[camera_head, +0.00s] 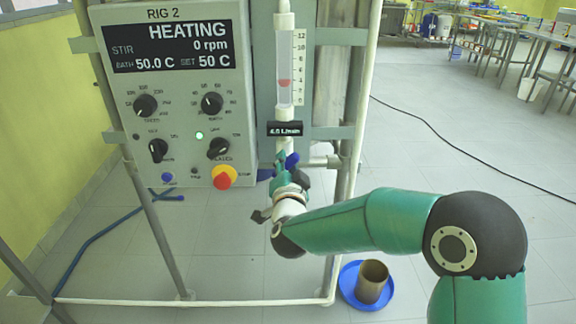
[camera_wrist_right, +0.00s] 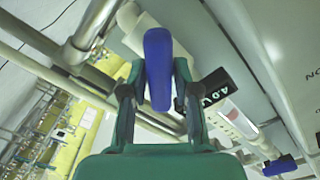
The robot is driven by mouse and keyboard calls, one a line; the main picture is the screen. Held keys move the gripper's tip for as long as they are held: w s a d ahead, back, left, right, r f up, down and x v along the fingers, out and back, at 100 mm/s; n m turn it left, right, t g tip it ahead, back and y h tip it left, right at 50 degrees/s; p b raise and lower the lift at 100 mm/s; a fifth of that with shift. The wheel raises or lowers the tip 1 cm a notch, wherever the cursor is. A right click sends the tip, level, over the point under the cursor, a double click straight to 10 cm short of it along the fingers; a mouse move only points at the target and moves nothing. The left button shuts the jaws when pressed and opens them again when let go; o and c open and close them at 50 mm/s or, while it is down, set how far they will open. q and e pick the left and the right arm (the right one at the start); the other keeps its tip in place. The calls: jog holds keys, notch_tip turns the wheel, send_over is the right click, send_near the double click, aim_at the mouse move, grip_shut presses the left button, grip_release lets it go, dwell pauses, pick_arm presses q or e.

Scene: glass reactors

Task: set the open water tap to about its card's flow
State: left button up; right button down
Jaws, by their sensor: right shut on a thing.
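My right gripper (camera_head: 287,173) is at the water tap below the flow meter. In the right wrist view, its fingers (camera_wrist_right: 158,92) stand on both sides of the tap's blue handle (camera_wrist_right: 158,60) and are shut on it. The handle's tip (camera_head: 292,160) shows above the gripper in the head view; the tap body is mostly hidden. The clear flow tube (camera_head: 284,55) holds a red float (camera_head: 285,83), near the low part of its scale, at about 4. Below it, a black label (camera_head: 285,129) reads about 4 L/min; its last digit is blurred. My left gripper is out of view.
The RIG 2 heating panel (camera_head: 175,95) with knobs and a red-yellow stop button (camera_head: 223,177) is close on the left. Another blue handle (camera_wrist_right: 280,165) shows in the right wrist view. A brown pot (camera_head: 371,281) sits on a blue dish (camera_head: 352,297) on the floor.

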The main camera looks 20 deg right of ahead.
jog(key=c, duration=1)
grip_release()
jog(key=shift+d, duration=0.15)
jog(key=shift+s, duration=0.1)
jog(key=shift+s+a, duration=0.2)
jog(key=shift+s, duration=0.05)
jog(key=v, duration=1.1)
jog(key=shift+s, duration=0.1)
